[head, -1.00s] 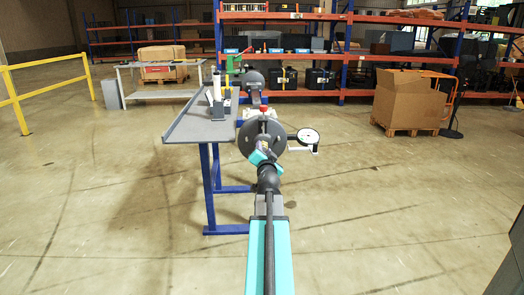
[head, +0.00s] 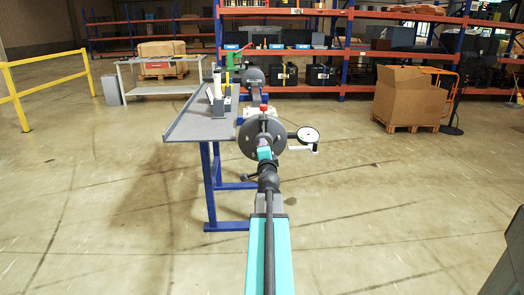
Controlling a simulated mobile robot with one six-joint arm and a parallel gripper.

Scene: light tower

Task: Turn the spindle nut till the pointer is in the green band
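A large dark round disc (head: 244,137) stands upright at the end of the bench in the head view. A white-faced dial (head: 308,134) sits on a pale bracket to its right; its pointer and any green band are too small to make out. A red-topped part (head: 264,108) shows at the disc's upper edge. My arm reaches straight ahead, and my gripper (head: 263,141) is in front of the disc's middle. My wrist and gripper cover this spot, so I cannot make out the spindle nut or whether the fingers are shut on it.
A grey bench (head: 190,122) with blue legs stands to the left, with bottles and a green tool (head: 232,62) on it. A yellow rail (head: 45,84) is far left. A cardboard box (head: 408,97) stands back right. Floor on both sides is clear.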

